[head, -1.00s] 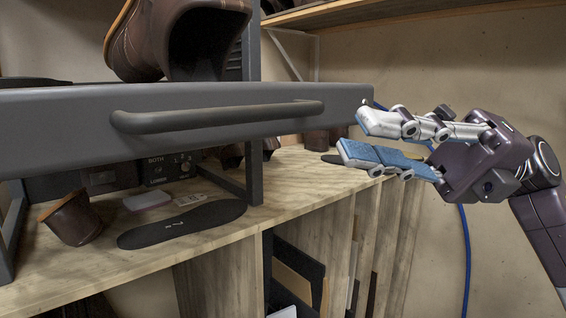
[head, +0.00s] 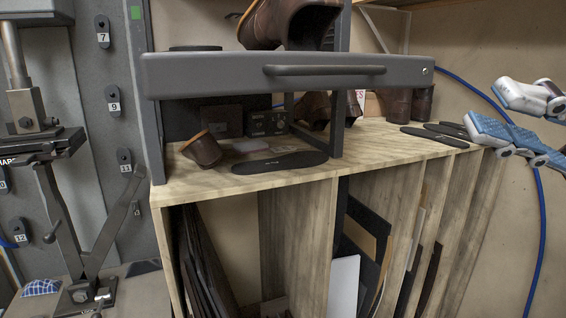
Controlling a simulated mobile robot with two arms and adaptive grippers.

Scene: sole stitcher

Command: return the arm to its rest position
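My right gripper (head: 505,122) is at the right edge of the head view, its two blue-padded fingers spread apart with nothing between them. It is in the air to the right of the grey drawer front (head: 300,72) and apart from its handle (head: 325,70). The rest of my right arm is cut off by the picture's edge. My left gripper is not in view.
A wooden bench (head: 235,181) carries a black sole (head: 279,163), a brown leather piece (head: 202,149) and boots. A brown boot (head: 290,22) stands above the drawer. A blue cable (head: 541,235) hangs at right.

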